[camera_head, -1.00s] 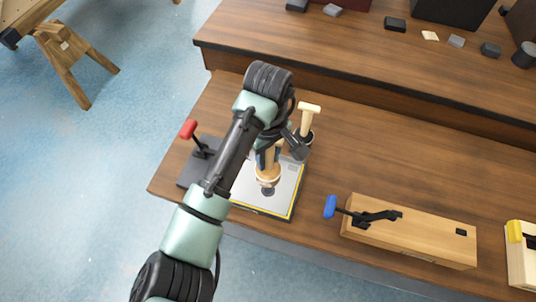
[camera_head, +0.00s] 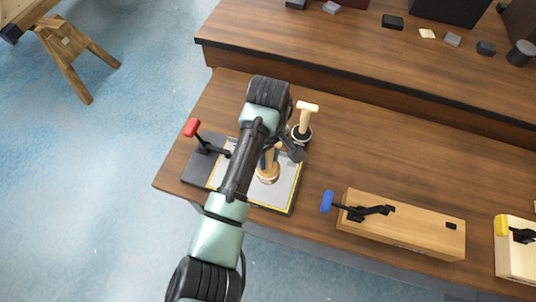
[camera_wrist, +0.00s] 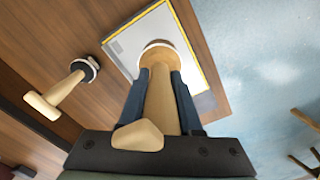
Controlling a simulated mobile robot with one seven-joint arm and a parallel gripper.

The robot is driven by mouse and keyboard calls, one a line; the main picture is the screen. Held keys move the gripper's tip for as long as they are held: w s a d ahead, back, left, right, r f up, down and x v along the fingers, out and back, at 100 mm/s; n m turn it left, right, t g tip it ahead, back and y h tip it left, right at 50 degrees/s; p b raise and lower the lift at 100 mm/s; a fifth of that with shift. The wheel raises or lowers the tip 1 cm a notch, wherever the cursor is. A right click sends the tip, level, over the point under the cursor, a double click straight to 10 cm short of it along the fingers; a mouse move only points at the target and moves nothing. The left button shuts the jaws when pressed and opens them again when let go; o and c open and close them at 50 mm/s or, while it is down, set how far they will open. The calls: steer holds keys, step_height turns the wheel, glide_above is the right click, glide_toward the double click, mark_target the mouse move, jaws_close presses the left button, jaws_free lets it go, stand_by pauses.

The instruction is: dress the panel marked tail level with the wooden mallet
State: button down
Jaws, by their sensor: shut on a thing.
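In the head view the mallet head (camera_head: 268,174) is over the right part of a light grey panel (camera_head: 285,184) with a yellow edge line. I cannot tell whether the head touches the panel. The panel also shows in the wrist view (camera_wrist: 122,48). No tail marking is readable, and my arm hides part of the panel.
A red-handled clamp (camera_head: 192,128) stands at the panel's left. A second tool with a pale handle (camera_head: 307,108) stands upright just behind the panel. A wooden block with a blue-handled clamp (camera_head: 327,201) lies to the right. The bench between block and raised back shelf is clear.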

steer(key=shift+r, duration=0.3)
steer(key=s+r+p, duration=0.2)
steer(key=s+p, duration=0.7)
steer(key=p, duration=0.1)
stand_by(0.5)
